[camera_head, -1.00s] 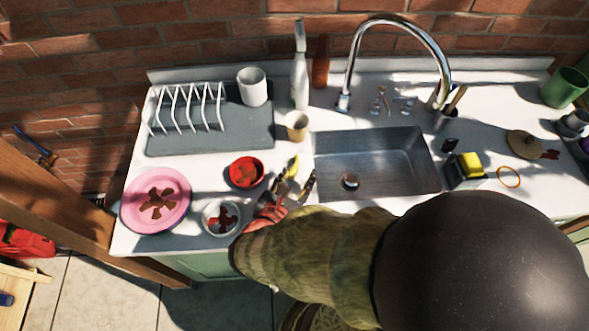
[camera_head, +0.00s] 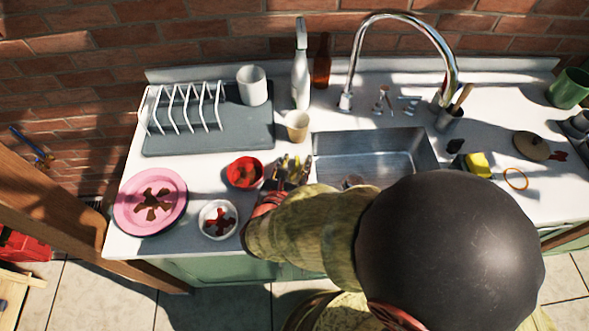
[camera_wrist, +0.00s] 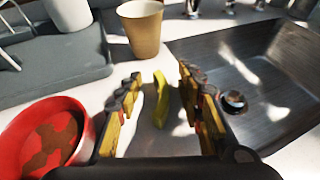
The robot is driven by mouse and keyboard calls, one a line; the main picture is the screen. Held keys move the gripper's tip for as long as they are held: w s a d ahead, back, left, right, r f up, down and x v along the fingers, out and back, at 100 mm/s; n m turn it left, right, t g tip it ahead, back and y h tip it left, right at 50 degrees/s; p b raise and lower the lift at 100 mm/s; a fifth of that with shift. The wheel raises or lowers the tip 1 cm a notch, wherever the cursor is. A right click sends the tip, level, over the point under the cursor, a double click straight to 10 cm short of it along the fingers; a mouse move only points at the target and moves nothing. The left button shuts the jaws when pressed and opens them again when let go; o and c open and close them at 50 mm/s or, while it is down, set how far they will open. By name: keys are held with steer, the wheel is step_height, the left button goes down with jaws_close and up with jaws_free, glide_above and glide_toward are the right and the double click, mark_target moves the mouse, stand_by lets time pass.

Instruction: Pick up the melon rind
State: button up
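The melon rind appears to be the thin yellow-green curved strip (camera_wrist: 161,98) on the counter in the wrist view. It lies between the two spread fingers of my gripper (camera_wrist: 160,83), with a gap on each side. My gripper is open, with yellow finger pads and dark segmented edges. In the head view my gripper (camera_head: 288,169) is low over the counter, between the red bowl and the sink. There I cannot clearly tell the rind from the fingers. Whether the fingertips touch the counter cannot be told.
The red bowl (camera_wrist: 45,140) stands close left of my gripper. A tan cup (camera_wrist: 142,28) stands beyond it. The sink (camera_wrist: 262,78) is to the right. In the head view, a white bowl (camera_head: 218,220) and a pink plate (camera_head: 150,224) stand at the left.

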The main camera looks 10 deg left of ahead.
steer(key=shift+c, duration=1.3)
jaws_close()
